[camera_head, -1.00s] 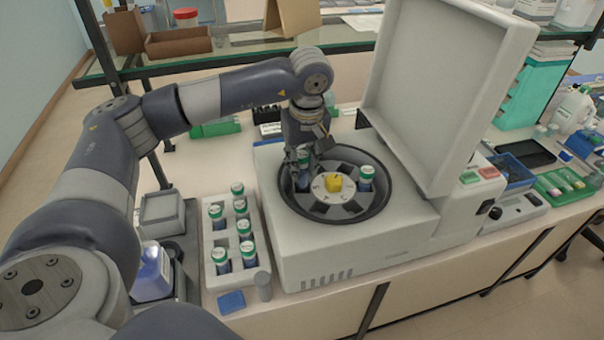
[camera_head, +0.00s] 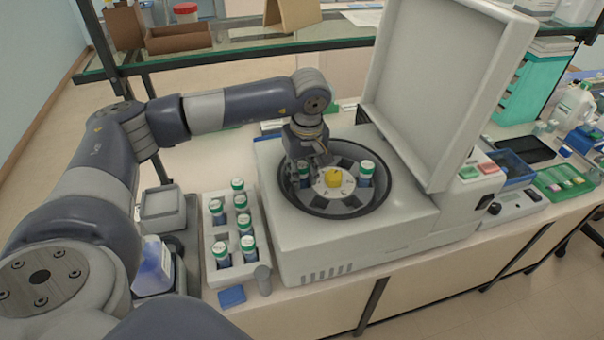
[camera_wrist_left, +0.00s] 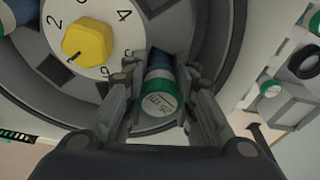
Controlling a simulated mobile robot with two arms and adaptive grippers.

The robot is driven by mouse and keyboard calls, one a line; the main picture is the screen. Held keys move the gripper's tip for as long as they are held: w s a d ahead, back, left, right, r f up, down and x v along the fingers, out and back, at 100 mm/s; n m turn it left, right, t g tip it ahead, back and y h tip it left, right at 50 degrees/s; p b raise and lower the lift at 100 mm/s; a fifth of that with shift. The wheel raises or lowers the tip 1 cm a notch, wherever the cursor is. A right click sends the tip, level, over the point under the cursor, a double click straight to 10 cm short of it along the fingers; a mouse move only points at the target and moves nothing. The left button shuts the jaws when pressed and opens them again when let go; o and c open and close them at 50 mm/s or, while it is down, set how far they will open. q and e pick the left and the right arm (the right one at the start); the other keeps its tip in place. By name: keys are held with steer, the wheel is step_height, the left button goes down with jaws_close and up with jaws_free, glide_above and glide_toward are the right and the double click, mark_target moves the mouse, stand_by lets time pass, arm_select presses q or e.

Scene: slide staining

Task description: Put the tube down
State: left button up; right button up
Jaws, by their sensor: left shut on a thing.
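My left gripper (camera_head: 306,160) is over the left side of the open centrifuge (camera_head: 350,232). It is shut on a tube with a green-and-white cap (camera_wrist_left: 158,103), which shows between the fingers in the left wrist view. The tube is at the rotor (camera_head: 345,199), beside the numbered hub with a yellow knob (camera_head: 333,177). How deep it sits in its slot is hidden by the gripper and cap. A second green-capped tube (camera_head: 366,170) stands in the rotor on the right side. My right gripper is not in view.
A white rack (camera_head: 208,262) with several green-capped tubes stands left of the centrifuge. The raised lid (camera_head: 440,90) stands behind and to the right of the bowl.

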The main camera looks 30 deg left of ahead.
arm_select(q)
steer(key=o, duration=1)
steer(key=shift+s+f, duration=0.15)
steer(key=shift+f, duration=0.15)
steer(key=shift+c, duration=0.2)
steer(key=shift+f, duration=0.1)
steer(key=shift+r+p, duration=0.7)
steer(key=shift+w+d+r, duration=0.1)
steer(key=shift+w+r, duration=0.1)
steer(key=shift+r, duration=0.1)
steer(key=r+b, duration=0.1)
steer(key=r, duration=0.2)
steer(key=d+r+b, duration=0.1)
steer(key=r, duration=0.3)
steer(key=s+r+b, duration=0.1)
steer(key=r+b, duration=0.1)
steer(key=r, duration=0.2)
steer(key=shift+d+r, duration=0.15)
steer(key=shift+r, duration=0.05)
